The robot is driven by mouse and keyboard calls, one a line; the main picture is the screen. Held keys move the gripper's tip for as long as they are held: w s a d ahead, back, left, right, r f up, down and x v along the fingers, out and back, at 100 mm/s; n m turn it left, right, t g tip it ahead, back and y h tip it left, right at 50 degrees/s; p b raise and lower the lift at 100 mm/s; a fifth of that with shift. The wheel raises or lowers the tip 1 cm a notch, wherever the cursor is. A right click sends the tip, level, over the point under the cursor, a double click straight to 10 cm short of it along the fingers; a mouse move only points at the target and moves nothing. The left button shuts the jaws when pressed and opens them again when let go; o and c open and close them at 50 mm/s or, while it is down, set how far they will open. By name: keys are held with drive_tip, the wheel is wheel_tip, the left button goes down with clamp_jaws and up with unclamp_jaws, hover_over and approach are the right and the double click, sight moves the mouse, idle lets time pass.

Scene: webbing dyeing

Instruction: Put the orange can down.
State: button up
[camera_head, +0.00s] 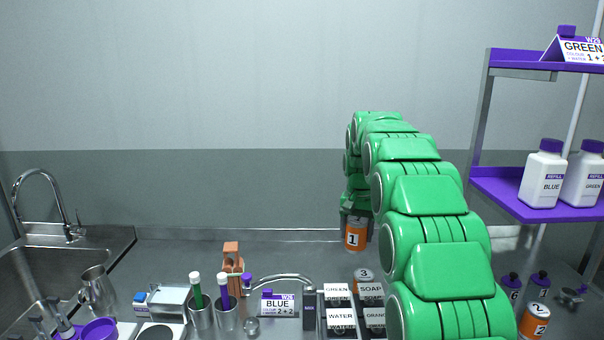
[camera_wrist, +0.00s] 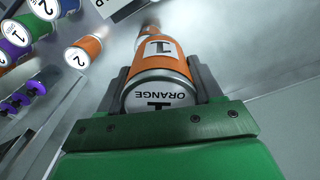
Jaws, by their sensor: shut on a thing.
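The orange can (camera_head: 355,235) has a white label with the number 1. It hangs upright in my gripper (camera_head: 356,219), above the back of the steel counter, apart from the surface in the head view. In the wrist view the orange can (camera_wrist: 158,75) sits between the two dark fingers of my gripper (camera_wrist: 162,85), its lid reading ORANGE towards the camera. The fingers are shut on its sides. My green arm hides part of the counter to the right of the can.
An orange can marked 2 (camera_head: 534,322) stands at the right near purple-capped bottles (camera_head: 511,287). Labelled containers (camera_head: 340,318) and a can marked 3 (camera_head: 364,276) stand in front. A purple shelf (camera_head: 500,187) rises at right. The back counter (camera_head: 290,250) looks clear.

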drive_tip(key=a+f+n, duration=0.6)
drive_tip(key=a+f, duration=0.4)
drive_tip(key=shift+a+f, duration=0.15)
drive_tip(key=shift+f, duration=4.8)
drive_tip(key=shift+f, duration=0.1)
drive_tip(key=o, duration=1.3)
